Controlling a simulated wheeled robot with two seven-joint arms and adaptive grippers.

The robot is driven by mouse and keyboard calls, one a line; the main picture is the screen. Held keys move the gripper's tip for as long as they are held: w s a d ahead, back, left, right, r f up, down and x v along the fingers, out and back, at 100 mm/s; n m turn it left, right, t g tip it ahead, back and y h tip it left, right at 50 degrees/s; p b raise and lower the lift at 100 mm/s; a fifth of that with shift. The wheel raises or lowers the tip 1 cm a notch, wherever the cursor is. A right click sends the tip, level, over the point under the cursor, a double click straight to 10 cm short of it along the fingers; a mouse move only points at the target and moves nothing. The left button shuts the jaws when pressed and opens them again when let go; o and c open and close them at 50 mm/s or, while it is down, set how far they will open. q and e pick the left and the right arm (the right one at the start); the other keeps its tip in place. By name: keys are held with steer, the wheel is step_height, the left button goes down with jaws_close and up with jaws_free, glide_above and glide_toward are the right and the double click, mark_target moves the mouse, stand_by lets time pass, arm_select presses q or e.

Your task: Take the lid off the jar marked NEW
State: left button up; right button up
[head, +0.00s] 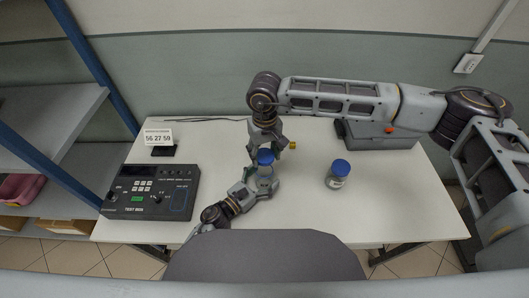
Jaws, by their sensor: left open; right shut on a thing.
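A glass jar (265,171) with a blue lid (265,157) stands near the middle of the white table. My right gripper (267,149) reaches down from above and is shut on the blue lid. The lid sits at the jar's top; whether it is loose I cannot tell. My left gripper (263,187) is open low by the jar's body, near its front side. A second jar (336,182) with a blue lid (341,167) stands apart to the right. I cannot read a NEW marking on either jar.
A dark test box (151,192) lies at the table's left, with a small display reading 56 27 59 (158,138) behind it. A grey case (378,134) stands at the back right, under my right arm. The table's right front is clear.

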arm_select(q)
steer(key=shift+v, duration=5.2)
steer(key=shift+s+a, duration=0.4)
steer(key=shift+r, duration=0.25)
